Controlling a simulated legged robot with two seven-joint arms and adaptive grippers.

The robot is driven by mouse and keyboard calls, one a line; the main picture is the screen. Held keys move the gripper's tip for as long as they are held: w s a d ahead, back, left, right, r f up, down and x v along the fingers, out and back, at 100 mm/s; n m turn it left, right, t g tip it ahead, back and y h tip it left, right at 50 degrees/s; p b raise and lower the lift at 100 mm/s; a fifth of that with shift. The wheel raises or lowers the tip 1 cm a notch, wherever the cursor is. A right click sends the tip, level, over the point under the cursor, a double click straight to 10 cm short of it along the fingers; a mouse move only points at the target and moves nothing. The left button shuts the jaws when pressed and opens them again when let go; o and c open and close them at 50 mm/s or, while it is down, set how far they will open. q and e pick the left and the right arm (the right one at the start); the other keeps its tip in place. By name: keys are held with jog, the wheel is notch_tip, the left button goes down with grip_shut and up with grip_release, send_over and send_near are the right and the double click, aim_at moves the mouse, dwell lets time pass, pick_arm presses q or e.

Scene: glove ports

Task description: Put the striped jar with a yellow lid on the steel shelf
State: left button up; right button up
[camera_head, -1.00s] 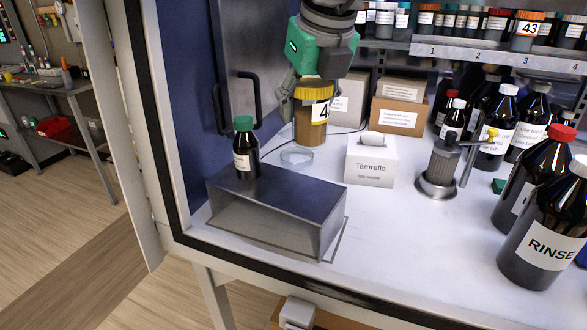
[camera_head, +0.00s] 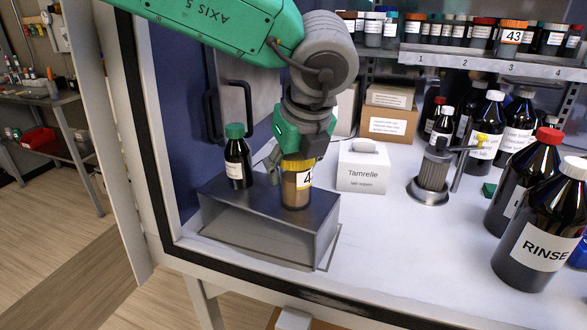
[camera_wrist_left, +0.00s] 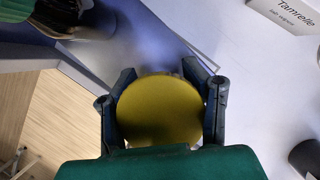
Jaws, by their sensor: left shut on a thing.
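The jar with a yellow lid (camera_head: 297,187) is brown with a white label showing a 4. It is upright, with its base on or just above the right part of the steel shelf (camera_head: 262,200); I cannot tell whether it touches. My left gripper (camera_head: 297,158) comes from above and is shut on the jar at its lid. In the left wrist view the round yellow lid (camera_wrist_left: 160,112) sits between the two fingers, with the grey shelf top (camera_wrist_left: 150,50) beyond. The right gripper is not in view.
A dark bottle with a green cap (camera_head: 237,160) stands on the left part of the shelf. A white Tamrelle box (camera_head: 362,168) is to the right, then a metal cylinder stand (camera_head: 432,178) and large dark bottles (camera_head: 540,230). White counter lies clear before the box.

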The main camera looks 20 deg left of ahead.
pick_arm(q)
jog(key=o, duration=1.3)
jog(key=shift+a, duration=0.45)
jog(key=shift+d, duration=0.25)
jog(key=p+v, duration=0.1)
jog(key=v, duration=1)
jog(key=shift+r, duration=0.4)
jog(key=shift+s+d+r, duration=0.1)
jog(key=shift+d, duration=0.25)
